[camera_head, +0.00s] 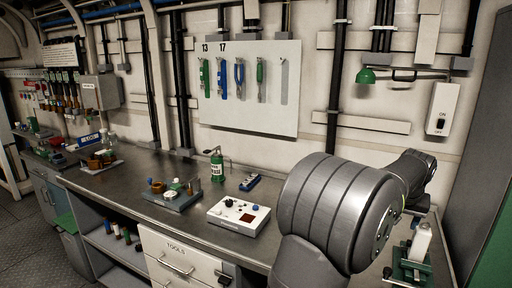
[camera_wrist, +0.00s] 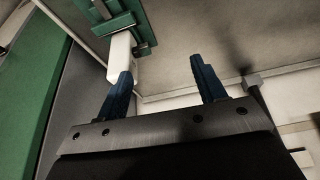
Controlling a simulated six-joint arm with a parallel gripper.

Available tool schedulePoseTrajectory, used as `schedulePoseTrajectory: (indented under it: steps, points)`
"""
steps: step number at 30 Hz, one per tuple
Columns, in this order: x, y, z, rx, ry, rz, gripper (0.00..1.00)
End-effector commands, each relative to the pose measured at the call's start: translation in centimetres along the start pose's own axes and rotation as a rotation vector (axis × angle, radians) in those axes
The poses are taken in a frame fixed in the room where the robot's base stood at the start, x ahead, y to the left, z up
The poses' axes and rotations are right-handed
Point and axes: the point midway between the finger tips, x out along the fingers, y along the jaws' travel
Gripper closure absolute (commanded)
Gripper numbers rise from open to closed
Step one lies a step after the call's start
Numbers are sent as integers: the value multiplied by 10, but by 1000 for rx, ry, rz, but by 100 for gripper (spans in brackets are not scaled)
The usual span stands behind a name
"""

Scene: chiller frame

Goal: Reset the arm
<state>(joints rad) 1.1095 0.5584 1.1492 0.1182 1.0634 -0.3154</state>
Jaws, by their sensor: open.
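My gripper (camera_wrist: 161,70) shows in the wrist view with its two blue fingers wide apart. Nothing is between them. A white block-like piece (camera_wrist: 121,58) sits in a green holder (camera_wrist: 108,27) beyond the left finger, whose tip overlaps it in the picture; I cannot tell whether they touch. In the head view my grey arm fills the right front and bends toward the right wall. My gripper's fingers cannot be made out there. The white piece (camera_head: 421,241) stands upright in the green holder (camera_head: 411,268) at the bench's right end, below my arm.
A tool board (camera_head: 250,112) hangs behind. A green lamp (camera_head: 366,76) and switch box (camera_head: 442,108) are on the right wall.

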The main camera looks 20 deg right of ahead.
Motion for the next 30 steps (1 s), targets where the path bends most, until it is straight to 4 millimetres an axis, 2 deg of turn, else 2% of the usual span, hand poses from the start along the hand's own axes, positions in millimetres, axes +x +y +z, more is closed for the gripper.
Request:
schedulePoseTrajectory:
  steps: [1, 8, 24, 30]
  points:
    - [1, -11, 2, -1, 1, -1, 37]
    - [5, -56, 14, 4, 6, 2, 37]
    - [75, -133, -8, 6, 4, 2, 37]
    - [93, -150, -12, 7, 4, 3, 37]
